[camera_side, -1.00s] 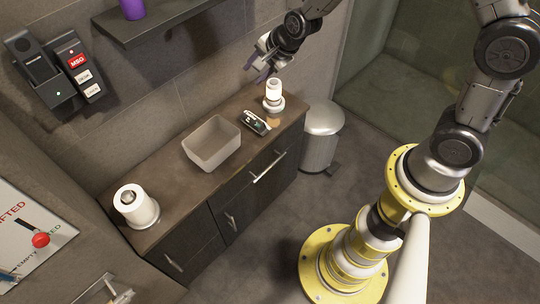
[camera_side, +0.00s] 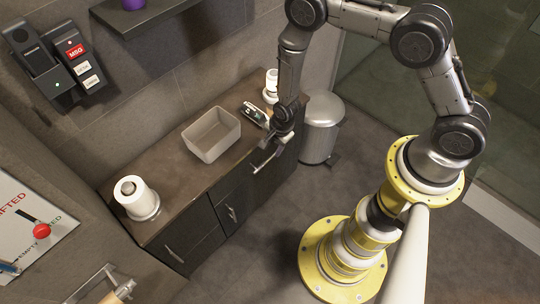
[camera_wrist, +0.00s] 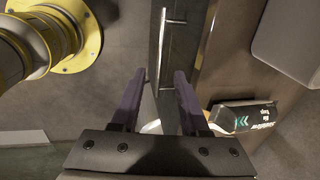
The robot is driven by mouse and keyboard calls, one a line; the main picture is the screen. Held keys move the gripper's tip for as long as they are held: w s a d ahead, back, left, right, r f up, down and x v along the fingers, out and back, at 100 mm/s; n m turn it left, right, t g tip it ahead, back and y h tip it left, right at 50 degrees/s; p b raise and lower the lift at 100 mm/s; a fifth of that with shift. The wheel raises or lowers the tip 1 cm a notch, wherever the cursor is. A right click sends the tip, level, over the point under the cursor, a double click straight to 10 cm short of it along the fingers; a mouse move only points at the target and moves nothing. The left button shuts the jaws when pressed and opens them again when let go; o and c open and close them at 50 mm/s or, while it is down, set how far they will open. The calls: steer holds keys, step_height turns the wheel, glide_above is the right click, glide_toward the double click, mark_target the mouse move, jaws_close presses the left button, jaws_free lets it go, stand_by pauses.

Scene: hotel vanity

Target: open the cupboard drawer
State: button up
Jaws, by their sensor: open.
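The cupboard (camera_side: 195,240) is a dark low unit under a brown countertop, with silver bar handles on its front. The drawer (camera_wrist: 188,45) at its right end has a long metal handle (camera_wrist: 163,45), also visible in the side view (camera_side: 262,163). The drawer looks shut. My gripper (camera_wrist: 161,74) is open and empty, with its dark purple fingers pointing at the drawer front. In the wrist view, the near end of the handle appears between the two fingers. Contact cannot be told. In the side view, my wrist partly hides the drawer front.
On the countertop (camera_side: 180,180) stand a grey basin (camera_side: 212,135), a white roll on a holder (camera_side: 136,198), a black packet (camera_side: 254,114) and a white item (camera_side: 271,88) at the far end. A metal bin (camera_side: 321,125) stands right of the cupboard. Floor in front is clear.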

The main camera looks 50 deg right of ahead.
mark_target(269, 159)
steer(key=f, duration=0.2)
steer(key=w+f, duration=0.1)
steer(key=f, duration=0.4)
steer(key=shift+w+f, duration=0.25)
steer(key=shift+w, duration=0.05)
jaws_close()
stand_by(1.2)
